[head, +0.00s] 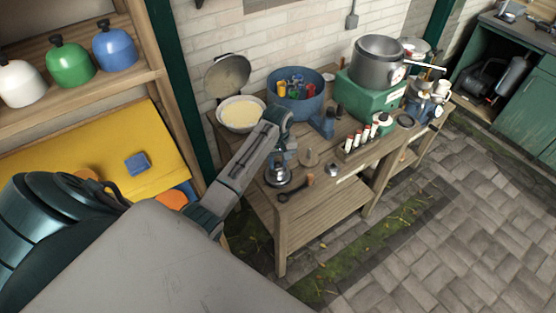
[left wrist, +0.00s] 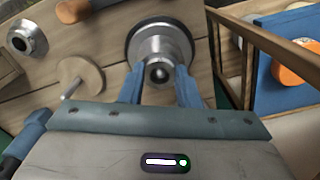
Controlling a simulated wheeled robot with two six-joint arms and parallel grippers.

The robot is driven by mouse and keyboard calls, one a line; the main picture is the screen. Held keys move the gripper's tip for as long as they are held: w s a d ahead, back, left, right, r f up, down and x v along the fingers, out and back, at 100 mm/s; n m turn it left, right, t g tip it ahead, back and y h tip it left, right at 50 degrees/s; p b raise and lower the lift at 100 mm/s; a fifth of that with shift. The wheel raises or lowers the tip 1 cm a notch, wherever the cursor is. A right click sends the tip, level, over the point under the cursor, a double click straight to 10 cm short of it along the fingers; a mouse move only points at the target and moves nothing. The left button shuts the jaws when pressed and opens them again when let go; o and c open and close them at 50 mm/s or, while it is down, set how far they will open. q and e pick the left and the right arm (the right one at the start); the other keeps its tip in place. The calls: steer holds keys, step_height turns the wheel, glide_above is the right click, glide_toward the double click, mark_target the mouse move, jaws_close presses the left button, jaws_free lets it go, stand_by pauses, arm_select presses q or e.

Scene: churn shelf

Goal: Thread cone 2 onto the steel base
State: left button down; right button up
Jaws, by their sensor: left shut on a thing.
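The steel base (head: 278,183) stands on the wooden table near its front left corner. Its dark round foot also shows in the left wrist view (left wrist: 134,42). My left gripper (head: 284,158) points down over it. In the left wrist view its blue fingers (left wrist: 160,88) are shut on a silver ring-shaped piece, apparently cone 2 (left wrist: 162,52). This piece sits over the base's middle, with a dark round tip showing in its opening. Whether it rests on the base or is held just above it, I cannot tell. My right gripper is out of view.
A wooden disc with a peg (head: 310,158) and a small steel cone (head: 333,168) stand to the right. Behind are a blue tub (head: 298,106), a bowl (head: 240,114) and a row of red-topped vials (head: 367,138).

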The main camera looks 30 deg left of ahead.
arm_select(q)
steer(key=shift+f, duration=0.55)
steer(key=c, duration=0.7)
jaws_free()
steer(key=shift+r, duration=3.45)
